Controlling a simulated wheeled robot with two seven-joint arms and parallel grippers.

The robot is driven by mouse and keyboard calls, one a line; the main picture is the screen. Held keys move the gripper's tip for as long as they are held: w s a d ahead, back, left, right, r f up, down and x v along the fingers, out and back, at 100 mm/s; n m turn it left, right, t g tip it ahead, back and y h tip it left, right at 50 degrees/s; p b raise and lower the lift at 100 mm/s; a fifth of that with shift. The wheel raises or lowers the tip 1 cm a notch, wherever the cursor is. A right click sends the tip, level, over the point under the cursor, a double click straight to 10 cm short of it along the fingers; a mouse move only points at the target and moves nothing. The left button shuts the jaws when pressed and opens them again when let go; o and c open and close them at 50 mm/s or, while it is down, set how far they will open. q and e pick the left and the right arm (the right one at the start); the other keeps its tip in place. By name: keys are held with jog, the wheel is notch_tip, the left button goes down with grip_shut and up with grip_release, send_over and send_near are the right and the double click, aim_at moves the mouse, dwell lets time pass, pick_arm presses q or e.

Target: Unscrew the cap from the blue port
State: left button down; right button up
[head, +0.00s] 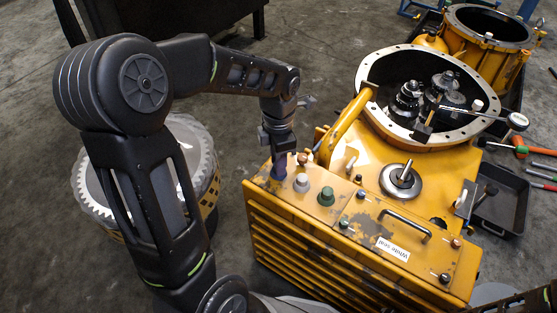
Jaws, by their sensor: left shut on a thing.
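The yellow transmission housing (300,226) stands in the middle right of the head view. My left gripper (278,168) reaches down from above to the far left corner of its top face. It is shut on a dark blue cap (279,174) at the blue port, left of the other two caps. The fingers cover much of this cap, and the port beneath is hidden. I cannot tell whether the cap is still seated. A pale grey cap (302,183) and a green cap (326,196) stand upright in a row beside it. My right gripper is not in view.
The housing has a yellow tube (346,124), an open round bell (366,93) with gears inside, a shaft flange (400,181) and a handle (405,223). A black tray (511,216) and tools (521,149) lie at right. A toothed ring (209,160) stands behind my left arm.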

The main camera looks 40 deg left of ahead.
pick_arm(q)
jog(key=n, duration=0.5)
dwell(0.3)
jog(key=shift+d, duration=0.1)
jog(key=shift+r+n+p, duration=0.15)
jog(key=shift+n+p, duration=0.45)
jog(key=shift+p, duration=0.3)
jog(key=n+p, duration=0.3)
jog(key=p, duration=0.6)
jog(key=shift+s+r+p, duration=0.1)
jog(key=shift+r+p, duration=0.05)
jog(key=shift+p, duration=0.25)
jog(key=shift+n, duration=0.4)
jog(key=shift+f, duration=0.3)
